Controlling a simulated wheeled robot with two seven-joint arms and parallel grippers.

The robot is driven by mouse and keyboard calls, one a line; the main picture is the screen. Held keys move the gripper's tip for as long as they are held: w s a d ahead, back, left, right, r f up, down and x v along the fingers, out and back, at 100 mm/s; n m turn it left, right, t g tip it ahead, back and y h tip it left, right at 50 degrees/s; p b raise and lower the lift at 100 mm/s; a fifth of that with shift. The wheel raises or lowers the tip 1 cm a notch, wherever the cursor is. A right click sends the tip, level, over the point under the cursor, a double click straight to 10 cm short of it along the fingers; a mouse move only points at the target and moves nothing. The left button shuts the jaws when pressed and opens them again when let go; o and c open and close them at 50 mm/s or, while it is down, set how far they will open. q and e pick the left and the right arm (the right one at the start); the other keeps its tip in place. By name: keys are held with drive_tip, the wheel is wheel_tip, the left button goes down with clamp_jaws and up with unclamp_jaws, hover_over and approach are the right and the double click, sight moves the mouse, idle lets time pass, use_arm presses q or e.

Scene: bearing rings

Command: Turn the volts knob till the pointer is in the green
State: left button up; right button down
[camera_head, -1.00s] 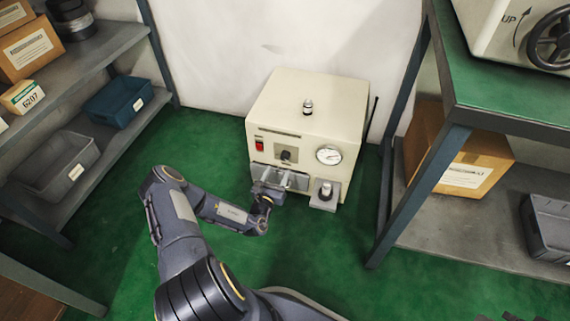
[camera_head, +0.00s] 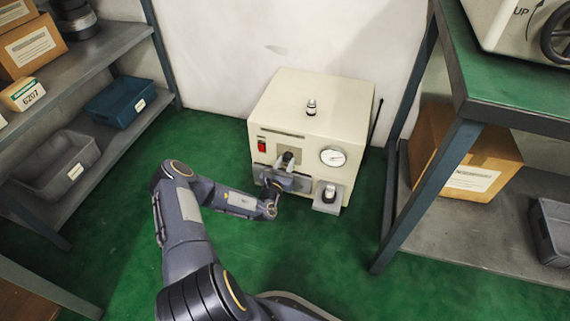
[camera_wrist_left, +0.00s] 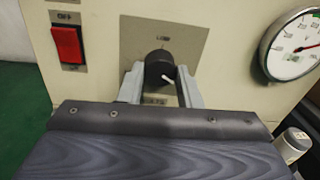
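The volts knob (camera_wrist_left: 158,66) is black with a white mark pointing to the lower right, on a grey plate in the wrist view. My left gripper (camera_wrist_left: 160,80) is open, with one finger on each side of the knob; I cannot tell whether they touch it. In the head view my left gripper (camera_head: 287,160) reaches the cream box's front and largely hides the knob. The round white gauge (camera_head: 332,157) is right of the knob; it also shows, cut off, in the wrist view (camera_wrist_left: 290,45). Its needle points rightward there. I cannot make out a green zone. My right gripper is out of view.
The cream box (camera_head: 325,100) stands on the green floor against the wall. A red switch (camera_wrist_left: 68,44) is left of the knob. A small cylinder on a ledge (camera_head: 328,206) is below the gauge. Shelves stand left and a green-topped bench (camera_head: 530,105) right.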

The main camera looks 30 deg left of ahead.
use_arm(q)
drive_tip(key=shift+c, duration=1)
drive_tip(key=shift+n, duration=0.3)
drive_tip(key=shift+n+p, duration=0.7)
drive_tip(key=shift+n, duration=0.2)
drive_tip(key=n+p, duration=0.1)
drive_tip(key=n, duration=0.3)
drive_tip(key=shift+n, duration=0.3)
drive_tip(key=n+p, duration=0.1)
drive_tip(key=n, duration=0.3)
drive_tip(key=shift+d+f+n, duration=0.1)
drive_tip(key=shift+n, duration=0.2)
drive_tip(key=shift+n+y, duration=0.4)
drive_tip(key=shift+n, duration=1.9)
